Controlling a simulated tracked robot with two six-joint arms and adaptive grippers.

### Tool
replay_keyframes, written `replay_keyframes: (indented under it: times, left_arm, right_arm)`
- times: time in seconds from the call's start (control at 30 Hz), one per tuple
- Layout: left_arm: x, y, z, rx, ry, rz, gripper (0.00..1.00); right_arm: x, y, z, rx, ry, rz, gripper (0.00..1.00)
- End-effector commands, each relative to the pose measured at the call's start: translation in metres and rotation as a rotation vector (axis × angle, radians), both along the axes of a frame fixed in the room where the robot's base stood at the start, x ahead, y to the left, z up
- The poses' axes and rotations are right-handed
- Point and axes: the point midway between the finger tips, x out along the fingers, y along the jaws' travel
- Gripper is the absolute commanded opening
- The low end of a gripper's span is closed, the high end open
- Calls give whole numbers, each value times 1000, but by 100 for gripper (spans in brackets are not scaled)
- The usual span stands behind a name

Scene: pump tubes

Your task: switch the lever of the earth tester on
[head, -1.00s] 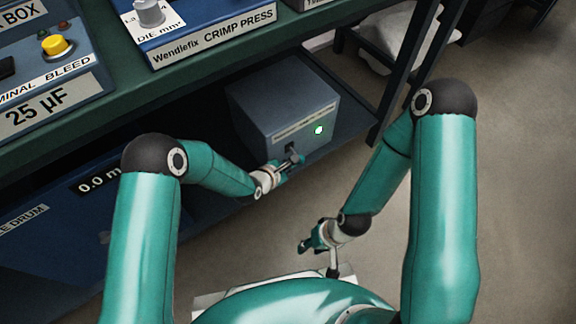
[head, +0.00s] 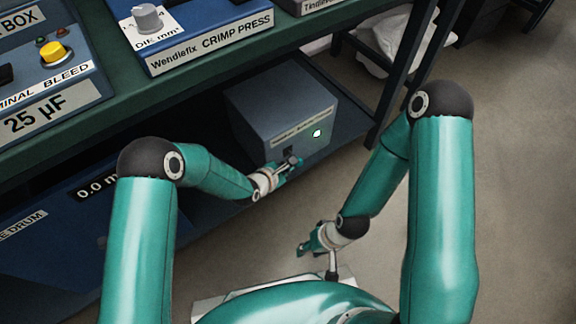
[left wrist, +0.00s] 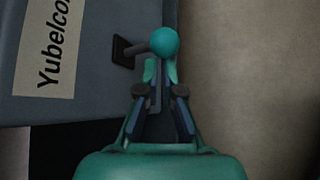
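The earth tester is the grey box (head: 262,104) on the lower shelf. Its label is too small to read in the head view; the left wrist view shows part of a name on its face (left wrist: 85,75).
A dark bench leg (head: 391,85) stands right of the box. The floor (head: 520,150) on the right is clear.

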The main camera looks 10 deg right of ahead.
Motion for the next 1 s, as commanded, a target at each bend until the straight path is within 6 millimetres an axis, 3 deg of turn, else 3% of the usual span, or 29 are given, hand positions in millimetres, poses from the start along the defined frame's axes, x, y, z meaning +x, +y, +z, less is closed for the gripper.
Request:
replay_keyframes:
  times: [0.03,0.67,1.0]
  left_arm:
    - [8,-4,8,-14,-27,3,0]
    - [8,-3,9,-13,-26,4,0]
    - [8,-3,23,-13,-29,3,0]
  right_arm:
    - [0,0,0,0,0,0,40]
    - [0,0,0,0,0,0,40]
    - [0,0,9,0,0,0,40]
